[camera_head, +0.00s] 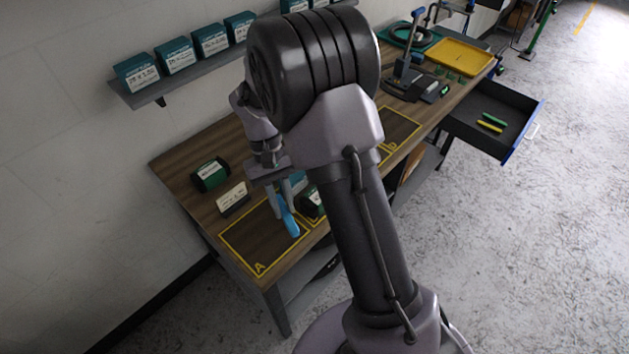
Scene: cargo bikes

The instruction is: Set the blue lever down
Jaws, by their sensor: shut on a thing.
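My gripper (286,184) is shut on the blue lever (289,222), which hangs down from the fingers. The lever is over the right part of the yellow-outlined area marked A (251,244) on the wooden workbench (185,172). I cannot tell whether its lower end touches the bench top. My arm hides much of the middle of the bench.
A dark green box (211,174) and a pale label card (233,198) stand behind area A. Another green box (313,204) is just right of the lever. A wall shelf (188,72) holds several boxes. An open drawer (500,119) juts out at right.

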